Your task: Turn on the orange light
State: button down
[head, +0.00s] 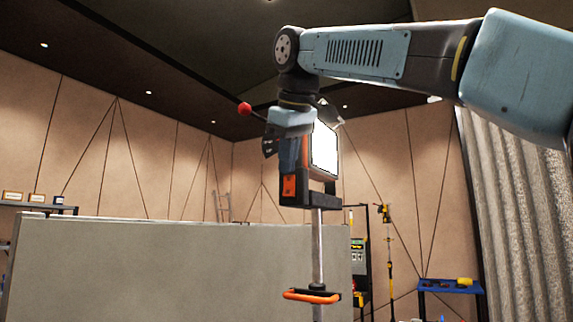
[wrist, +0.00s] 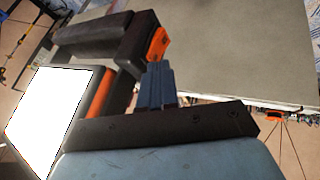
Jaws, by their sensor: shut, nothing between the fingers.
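The orange light (head: 325,150) is a work lamp with a black and orange frame on a silver pole. Its panel is bright, even white and faces right in the head view. In the wrist view the white panel (wrist: 52,118) is at the lower left. An orange piece (head: 289,187) sits at the frame's lower left corner, and it also shows in the wrist view (wrist: 157,46). My gripper (head: 290,170) is shut and empty, pointing down beside the frame. In the wrist view its blue fingers (wrist: 156,72) end close to the orange piece; I cannot tell whether they touch.
A grey partition (head: 170,270) stands to the left of and behind the pole. An orange handle (head: 310,296) sticks out low on the pole. A yellow stand (head: 388,250), a blue shelf (head: 450,287) and a corrugated curtain (head: 515,220) are at the right.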

dwell(0.3)
jog(key=a+v, duration=0.1)
jog(key=v, duration=1.1)
jog(key=shift+s+a+f, duration=0.2)
jog(key=shift+s+f, duration=0.05)
jog(key=shift+s, duration=0.1)
jog(key=shift+f, duration=0.1)
jog(key=d+f+m, duration=0.2)
jog(key=d+f, duration=0.2)
jog(key=f, duration=0.4)
jog(key=w+d+f+m+h, duration=0.1)
jog(key=d+f, duration=0.3)
jog(key=f, duration=0.4)
jog(key=d+f+m, duration=0.2)
jog(key=d+f, duration=0.2)
jog(key=f, duration=0.4)
jog(key=s+d+f+m, duration=0.1)
jog(key=s+d+f, duration=0.2)
jog(key=f, duration=0.6)
jog(key=s+d+f+m+g, duration=0.1)
jog(key=s+d+f+m, duration=0.1)
jog(key=f, duration=0.7)
jog(key=s+d+f+m, duration=0.1)
jog(key=s+d+f, duration=0.2)
jog(key=f, duration=0.6)
jog(key=shift+s+d+f+m, duration=0.25)
jog(key=shift+s+d+m, duration=0.15)
jog(key=shift+s, duration=0.2)
